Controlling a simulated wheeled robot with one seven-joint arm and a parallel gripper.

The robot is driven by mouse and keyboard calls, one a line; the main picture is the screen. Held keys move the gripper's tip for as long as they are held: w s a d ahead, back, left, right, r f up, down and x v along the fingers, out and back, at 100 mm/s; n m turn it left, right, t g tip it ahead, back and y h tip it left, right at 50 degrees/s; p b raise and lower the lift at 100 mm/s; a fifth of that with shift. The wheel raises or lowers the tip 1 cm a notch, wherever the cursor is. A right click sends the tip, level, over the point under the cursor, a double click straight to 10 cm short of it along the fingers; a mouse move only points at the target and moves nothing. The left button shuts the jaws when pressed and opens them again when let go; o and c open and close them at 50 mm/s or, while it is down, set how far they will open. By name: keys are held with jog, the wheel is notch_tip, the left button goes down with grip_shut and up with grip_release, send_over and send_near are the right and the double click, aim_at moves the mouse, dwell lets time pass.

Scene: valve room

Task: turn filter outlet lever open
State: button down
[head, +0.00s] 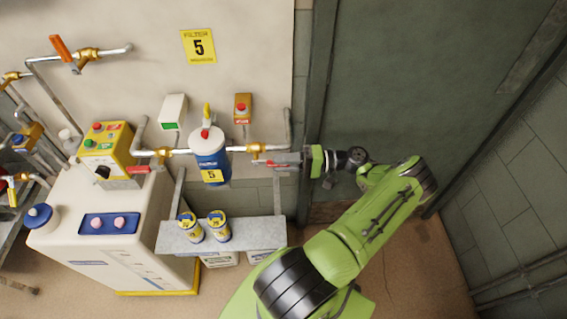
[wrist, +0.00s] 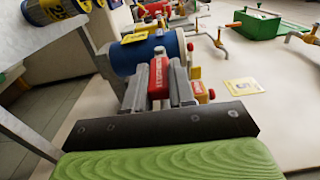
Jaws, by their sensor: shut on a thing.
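The filter outlet lever (head: 271,164) is red and sits by the brass valve (head: 256,151) on the pipe right of the blue filter (head: 211,165). In the head view it points right, a little downward, toward my gripper (head: 284,160). In the wrist view the red lever (wrist: 159,76) lies between the two grey fingers of my gripper (wrist: 158,92), which is shut on it. The blue filter (wrist: 140,54) shows just beyond the fingers. The fingers hide part of the lever and the valve.
A shelf (head: 262,232) with two yellow-blue tins (head: 218,227) is below the filter. A red-button box (head: 243,107) is above the valve, and a vertical pipe (head: 288,127) stands close to my gripper. A dark door (head: 425,80) is at right.

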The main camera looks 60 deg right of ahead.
jog(key=shift+f, duration=0.1)
jog(key=c, duration=0.9)
grip_release()
jog(key=shift+c, duration=0.2)
jog(key=b+v, duration=0.3)
jog(key=v, duration=1.2)
jog(key=shift+s+d, duration=0.2)
jog(key=shift+s, duration=0.2)
